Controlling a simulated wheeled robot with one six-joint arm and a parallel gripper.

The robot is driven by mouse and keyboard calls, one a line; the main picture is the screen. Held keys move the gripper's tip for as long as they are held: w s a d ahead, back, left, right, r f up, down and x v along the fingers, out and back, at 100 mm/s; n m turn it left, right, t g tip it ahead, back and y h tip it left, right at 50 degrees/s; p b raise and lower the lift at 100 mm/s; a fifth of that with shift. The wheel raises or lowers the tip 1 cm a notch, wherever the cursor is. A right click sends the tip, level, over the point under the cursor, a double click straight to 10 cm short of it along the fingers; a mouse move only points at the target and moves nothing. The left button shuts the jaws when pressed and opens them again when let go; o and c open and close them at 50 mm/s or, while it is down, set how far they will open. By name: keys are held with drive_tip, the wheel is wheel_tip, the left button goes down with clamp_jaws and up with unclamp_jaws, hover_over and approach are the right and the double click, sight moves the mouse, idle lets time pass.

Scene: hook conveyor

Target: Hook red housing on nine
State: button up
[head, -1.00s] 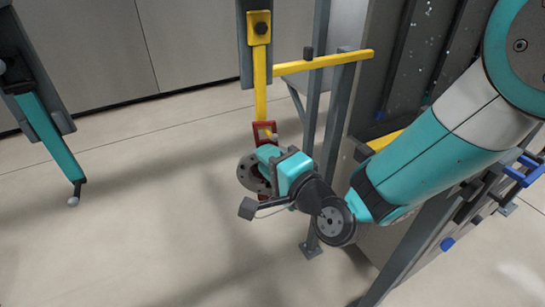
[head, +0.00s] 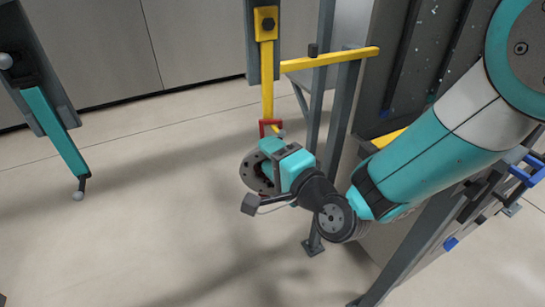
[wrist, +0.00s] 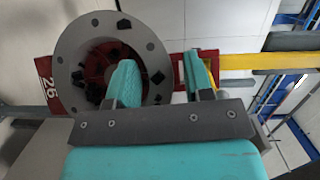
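The red housing (wrist: 98,62) sits in a round grey flange with a red tag marked 26, in front of my fingers in the wrist view. Its grey flange also shows in the head view (head: 254,172). Its square red loop (head: 268,125) is at the lower end of a yellow hanger (head: 267,85). The hook's ball end shows just right of the loop, and the hook seems to pass through it. No number on this hanger is legible. My gripper (wrist: 165,75) has its teal fingers apart, one over the flange and one over the loop, with no visible contact on both sides.
A teal hanger (head: 55,130) with a ball-ended hook hangs at the left. A yellow bar (head: 330,59) on grey posts stands close to the right of the yellow hanger. A rack with blue hooks (head: 525,172) is at the far right. The floor between the hangers is clear.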

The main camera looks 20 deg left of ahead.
drive_tip(key=shift+o, duration=0.2)
drive_tip(key=shift+f, duration=0.25)
drive_tip(key=shift+s+d+b, duration=0.1)
drive_tip(key=shift+d+b, duration=0.05)
drive_tip(key=shift+b, duration=0.15)
